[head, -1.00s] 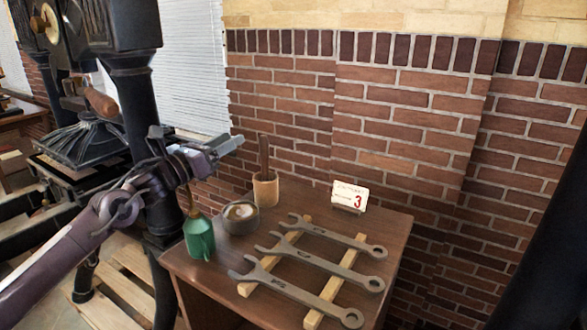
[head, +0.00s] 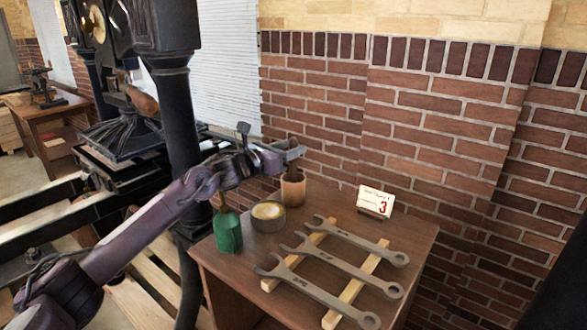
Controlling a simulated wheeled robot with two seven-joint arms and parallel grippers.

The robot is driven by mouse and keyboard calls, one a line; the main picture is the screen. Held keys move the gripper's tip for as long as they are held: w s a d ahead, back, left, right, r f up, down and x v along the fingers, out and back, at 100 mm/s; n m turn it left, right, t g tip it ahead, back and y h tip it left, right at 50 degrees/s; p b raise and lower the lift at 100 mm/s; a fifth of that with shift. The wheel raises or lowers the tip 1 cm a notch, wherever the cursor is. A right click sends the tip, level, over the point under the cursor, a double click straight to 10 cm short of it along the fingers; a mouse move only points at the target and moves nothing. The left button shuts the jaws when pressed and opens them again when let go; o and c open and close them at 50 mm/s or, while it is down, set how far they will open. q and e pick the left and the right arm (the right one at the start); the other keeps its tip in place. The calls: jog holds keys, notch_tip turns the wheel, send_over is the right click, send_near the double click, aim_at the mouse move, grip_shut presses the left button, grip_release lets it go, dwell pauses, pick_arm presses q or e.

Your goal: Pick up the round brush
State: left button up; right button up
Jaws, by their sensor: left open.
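The round brush (head: 293,189) stands upright near the back left of the brown table, with a round tan lower part and a dark brown handle pointing up. My left gripper (head: 292,154) reaches in from the left at the height of the handle's top and overlaps it in the picture. The jaws are open. I cannot tell whether the handle is between the fingers or behind them. My right gripper is not in view.
Several wrenches (head: 345,262) lie on wooden strips. A number card (head: 375,202) stands behind. A brick wall closes the back; a black press (head: 178,110) stands left.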

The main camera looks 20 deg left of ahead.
pick_arm(q)
jog(key=shift+x, duration=1)
jog(key=shift+a, duration=0.1)
jog(key=c, duration=1)
